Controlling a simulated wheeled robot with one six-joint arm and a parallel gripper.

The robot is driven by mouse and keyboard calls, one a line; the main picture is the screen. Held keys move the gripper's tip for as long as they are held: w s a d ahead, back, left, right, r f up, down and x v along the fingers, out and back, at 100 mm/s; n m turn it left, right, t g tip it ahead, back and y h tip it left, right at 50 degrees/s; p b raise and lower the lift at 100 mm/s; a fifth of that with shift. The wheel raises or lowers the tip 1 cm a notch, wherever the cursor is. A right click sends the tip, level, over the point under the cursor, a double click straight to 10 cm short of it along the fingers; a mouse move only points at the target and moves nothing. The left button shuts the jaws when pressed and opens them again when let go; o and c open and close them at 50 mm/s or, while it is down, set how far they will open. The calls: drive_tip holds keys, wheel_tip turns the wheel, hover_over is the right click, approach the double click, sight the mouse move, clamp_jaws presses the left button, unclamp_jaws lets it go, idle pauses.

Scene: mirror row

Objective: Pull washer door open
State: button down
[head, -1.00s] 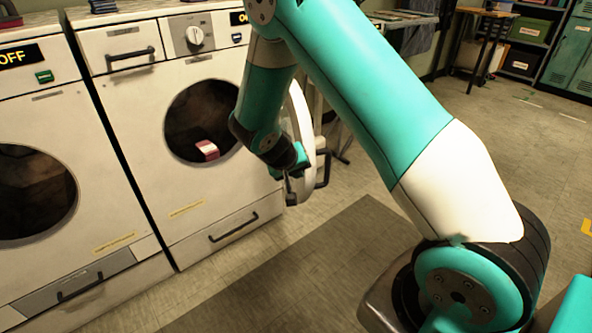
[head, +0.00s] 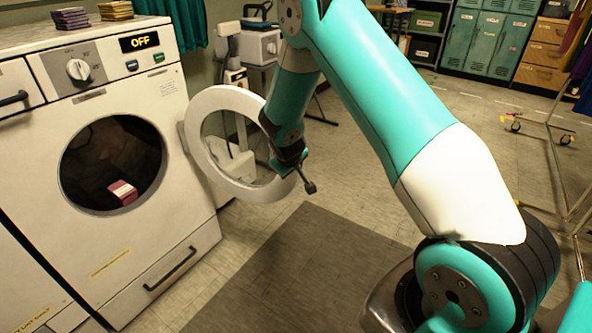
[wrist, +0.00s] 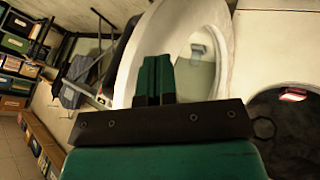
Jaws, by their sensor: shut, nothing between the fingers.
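The white washer (head: 150,240) stands at left in the head view, with a display reading OFF. Its round door (head: 207,100) is swung wide open on the right side of the drum opening (head: 75,175), a white ring with a clear window. A pink and white item (head: 122,192) lies inside the drum; it also shows in the wrist view (wrist: 292,94). My gripper (head: 290,165) is at the right part of the door ring. In the wrist view its green fingers (wrist: 156,80) are together with nothing between them, in front of the door (wrist: 135,50). Whether they touch it I cannot tell.
A grey mat (head: 300,270) lies on the floor before the washer. A clothes rack (head: 560,160) stands at right. Teal lockers (head: 485,45) and shelves line the back. Floor between the mat and the lockers is largely clear.

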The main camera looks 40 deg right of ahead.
drive_tip(key=shift+w+d, duration=0.2)
drive_tip(key=shift+d, duration=0.15)
drive_tip(key=s+a+r+n+g+y+p, duration=0.15)
drive_tip(key=s+a+r+y, duration=0.35)
drive_tip(key=s+a+r, duration=1.25)
drive_tip(key=s+a+r+n+g+y, duration=0.2)
drive_tip(key=s+a+r, duration=0.2)
drive_tip(key=s, duration=0.4)
drive_tip(key=s+a+r+n+g+y, duration=0.2)
drive_tip(key=s+a+r, duration=0.25)
drive_tip(key=s, duration=0.35)
wheel_tip(320, 180, up, 15)
drive_tip(key=s+p, duration=0.1)
drive_tip(key=p, duration=1.4)
